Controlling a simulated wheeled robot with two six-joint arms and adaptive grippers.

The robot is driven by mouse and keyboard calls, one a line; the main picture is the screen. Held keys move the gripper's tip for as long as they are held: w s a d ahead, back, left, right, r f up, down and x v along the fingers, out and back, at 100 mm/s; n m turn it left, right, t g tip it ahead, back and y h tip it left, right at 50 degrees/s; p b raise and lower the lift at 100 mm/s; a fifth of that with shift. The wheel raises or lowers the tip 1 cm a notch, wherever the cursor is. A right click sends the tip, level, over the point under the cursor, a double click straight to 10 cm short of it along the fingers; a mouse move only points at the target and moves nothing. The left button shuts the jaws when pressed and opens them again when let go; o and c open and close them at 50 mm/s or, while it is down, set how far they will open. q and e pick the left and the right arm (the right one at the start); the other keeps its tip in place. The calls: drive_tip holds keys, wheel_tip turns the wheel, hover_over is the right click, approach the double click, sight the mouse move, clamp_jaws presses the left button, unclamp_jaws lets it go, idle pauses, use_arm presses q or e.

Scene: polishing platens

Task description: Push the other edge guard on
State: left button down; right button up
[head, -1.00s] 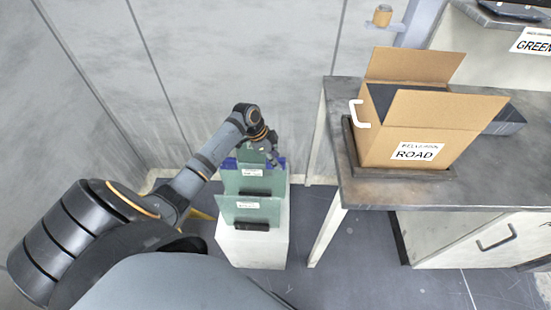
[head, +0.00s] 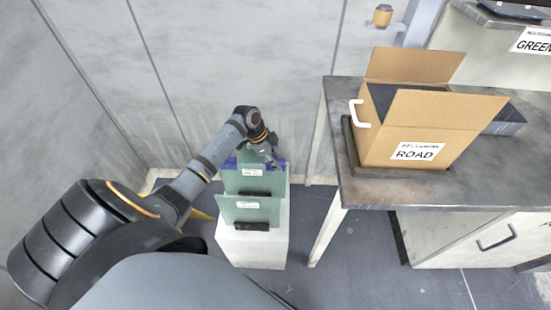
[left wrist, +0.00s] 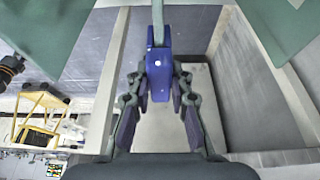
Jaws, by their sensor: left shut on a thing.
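Several green platens stand upright one behind another on a white pedestal (head: 252,248) in the head view. The front platen (head: 240,212) and the middle platen (head: 244,182) carry white labels. A blue edge guard (head: 230,163) shows at the left side of the rearmost platens. My left gripper (head: 277,161) is at their right side, shut on the other blue edge guard (left wrist: 159,77). In the left wrist view, this guard lies between both fingers, in line with a thin green platen edge (left wrist: 158,22). How deep the edge sits in it is unclear. My right gripper is out of view.
A metal table (head: 375,195) stands right of the pedestal, bearing an open cardboard box (head: 400,125) labelled ROAD. A grey wall (head: 230,50) is close behind the pedestal. A cup (head: 382,16) sits on a small ledge. Floor is free between pedestal and table.

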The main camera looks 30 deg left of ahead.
use_arm(q)
drive_tip(key=shift+f, duration=0.1)
idle(0.3)
drive_tip(key=c, duration=1.1)
unclamp_jaws()
drive_tip(key=shift+c, duration=0.2)
drive_tip(key=v, duration=1.2)
drive_tip(key=shift+s, duration=0.1)
